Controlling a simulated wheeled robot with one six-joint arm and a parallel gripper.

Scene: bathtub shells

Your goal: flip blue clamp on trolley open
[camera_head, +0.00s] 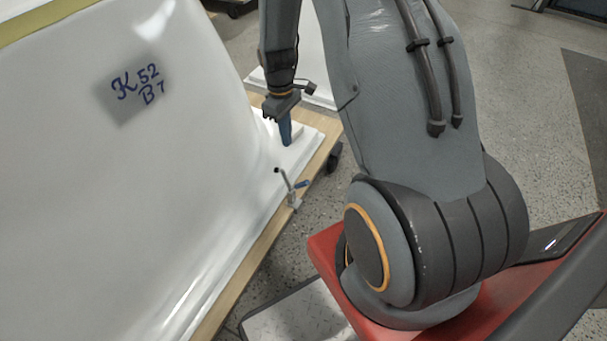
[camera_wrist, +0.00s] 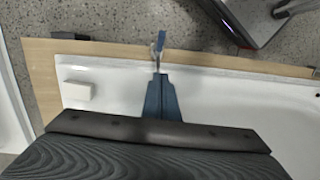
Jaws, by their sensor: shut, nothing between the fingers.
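The blue clamp (camera_head: 293,194) is a small metal toggle clamp on the wooden edge of the trolley (camera_head: 236,288). Its blue handle (camera_head: 302,184) points outward to the right, and a dark-tipped metal arm stands up beside it. In the wrist view the blue handle (camera_wrist: 162,40) shows just beyond my fingertips, pointing towards the floor. My gripper (camera_head: 287,143) is shut and empty, pointing down over the white rim behind the clamp.
A large white bathtub shell (camera_head: 110,190) marked "K52 B7" stands on the trolley. A small white block (camera_wrist: 77,90) lies on its flange. A dark caster (camera_head: 335,156) sits under the trolley.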

